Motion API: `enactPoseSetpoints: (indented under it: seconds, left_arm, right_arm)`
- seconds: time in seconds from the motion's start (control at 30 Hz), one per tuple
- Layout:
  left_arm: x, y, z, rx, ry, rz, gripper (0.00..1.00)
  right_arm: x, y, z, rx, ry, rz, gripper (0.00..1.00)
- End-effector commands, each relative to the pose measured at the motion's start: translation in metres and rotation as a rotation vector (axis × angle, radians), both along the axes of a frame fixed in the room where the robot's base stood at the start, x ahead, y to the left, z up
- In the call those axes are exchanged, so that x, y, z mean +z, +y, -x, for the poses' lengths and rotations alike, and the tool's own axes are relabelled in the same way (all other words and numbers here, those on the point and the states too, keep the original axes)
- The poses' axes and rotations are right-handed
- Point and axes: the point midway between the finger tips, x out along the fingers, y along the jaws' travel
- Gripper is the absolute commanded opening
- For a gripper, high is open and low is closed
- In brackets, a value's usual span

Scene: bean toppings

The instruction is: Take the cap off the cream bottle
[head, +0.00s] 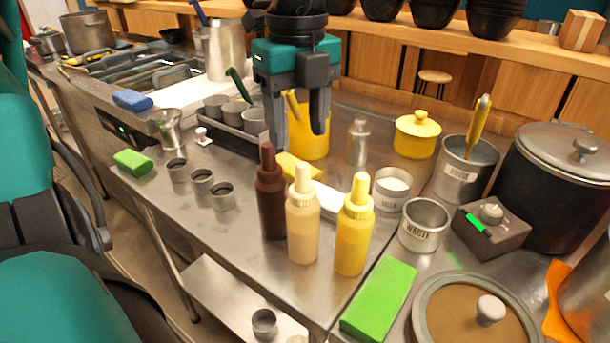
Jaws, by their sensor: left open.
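The cream bottle (303,232) stands upright near the counter's front edge, between a dark brown bottle (270,202) and a yellow bottle (354,236). Its pale cap (303,180), with a pointed nozzle, is on it. My left gripper (297,138) points down from the top of the view. Its two dark fingers are apart, with nothing held between them. In the picture the fingertips are just above the cream bottle's nozzle, apart from it; how far they are in depth is hard to tell. My right gripper is not in view.
Behind the fingers stands a yellow container (308,140). To the right are a white-filled cup (391,190), a waste cup (424,226), a timer box (490,232) and a lidded pot (555,185). A green sponge (379,299) lies in front.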

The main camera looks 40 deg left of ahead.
Motion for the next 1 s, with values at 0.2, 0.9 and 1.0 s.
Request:
enactPoseSetpoints:
  seconds: [0.2, 0.9, 1.0]
  left_arm:
    - [-0.024, 0.0, 0.0, 0.0, 0.0, 0.001, 0.56]
    - [-0.077, 0.0, -0.007, 0.0, -0.002, 0.003, 0.56]
    - [-0.077, 0.0, -0.007, 0.0, -0.002, 0.003, 0.5]
  right_arm:
    - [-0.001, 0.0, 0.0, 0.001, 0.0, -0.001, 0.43]
    - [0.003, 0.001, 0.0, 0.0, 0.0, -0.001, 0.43]
    - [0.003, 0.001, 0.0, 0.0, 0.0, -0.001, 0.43]
